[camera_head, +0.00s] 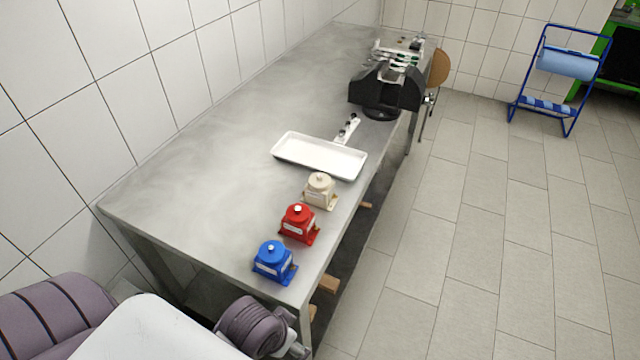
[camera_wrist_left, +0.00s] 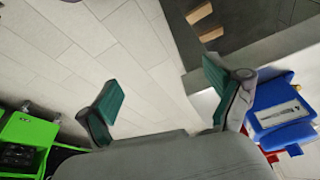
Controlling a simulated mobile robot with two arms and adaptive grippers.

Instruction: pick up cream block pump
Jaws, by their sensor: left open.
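The cream block pump (camera_head: 320,188) stands upright on the metal table, near its right edge, just in front of the white tray, in the head view. The red pump (camera_head: 298,224) and the blue pump (camera_head: 272,260) stand in a row nearer to me. My left gripper (camera_wrist_left: 165,88) is open and empty, with its green-padded fingers spread over the floor in the left wrist view. The blue pump also shows there (camera_wrist_left: 280,112), right of the fingers, with a bit of red beside it. The cream pump is not discernible in that view. My right gripper is not in view.
The white tray (camera_head: 318,155) lies behind the pumps. A black stand (camera_head: 386,92) with parts is farther back. The left side of the table (camera_head: 215,170) is clear. A blue rack (camera_head: 560,80) stands on the floor at the far right.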

